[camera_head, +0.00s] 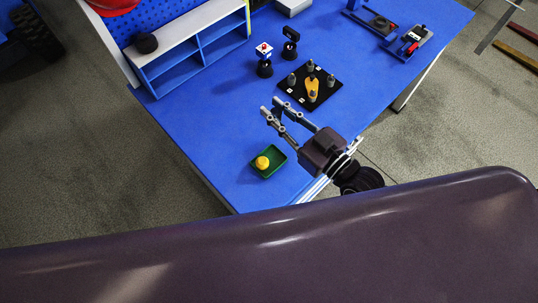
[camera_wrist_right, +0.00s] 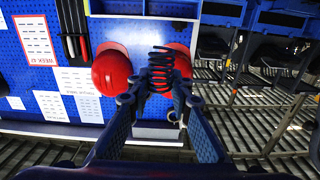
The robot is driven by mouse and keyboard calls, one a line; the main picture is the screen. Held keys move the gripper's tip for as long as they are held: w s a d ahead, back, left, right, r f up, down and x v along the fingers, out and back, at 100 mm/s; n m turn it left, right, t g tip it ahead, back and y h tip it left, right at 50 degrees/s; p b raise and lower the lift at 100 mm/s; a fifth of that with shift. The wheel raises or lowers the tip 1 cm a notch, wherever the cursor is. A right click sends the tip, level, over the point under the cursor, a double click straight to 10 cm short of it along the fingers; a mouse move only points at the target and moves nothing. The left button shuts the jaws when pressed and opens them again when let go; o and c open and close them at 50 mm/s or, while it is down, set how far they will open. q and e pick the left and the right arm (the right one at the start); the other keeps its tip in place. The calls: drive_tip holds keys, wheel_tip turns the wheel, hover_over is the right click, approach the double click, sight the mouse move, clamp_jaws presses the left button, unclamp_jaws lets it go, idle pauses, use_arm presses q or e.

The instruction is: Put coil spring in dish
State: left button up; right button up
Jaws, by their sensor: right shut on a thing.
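A dark coil spring (camera_wrist_right: 161,72) stands upright between the fingertips of my right gripper (camera_wrist_right: 159,98) in the right wrist view. The gripper is shut on it. In the head view my right gripper (camera_head: 270,106) is above the blue table, and the spring is hard to make out against the dark parts there. A small green square dish (camera_head: 283,155) lies near the table's front edge, below and slightly left of the gripper in the picture. A yellow rounded piece (camera_head: 262,162) sits in it. My left gripper is not in view.
A black board with pegs and a yellow plate (camera_head: 312,86) lies beyond the gripper. A fixture with a red part (camera_head: 411,42) is far right. The table left of the dish is clear.

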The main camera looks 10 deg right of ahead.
drive_tip(key=shift+d, duration=0.15)
drive_tip(key=shift+f, duration=0.3)
wheel_tip(320, 180, down, 14)
drive_tip(key=b, duration=1.5)
drive_tip(key=shift+f, duration=0.2)
wheel_tip(320, 180, down, 5)
drive_tip(key=b, duration=0.5)
drive_tip(key=shift+f, duration=0.2)
drive_tip(key=shift+r, duration=0.15)
drive_tip(key=shift+f, duration=0.25)
drive_tip(key=o, duration=0.7)
drive_tip(key=shift+c, duration=0.2)
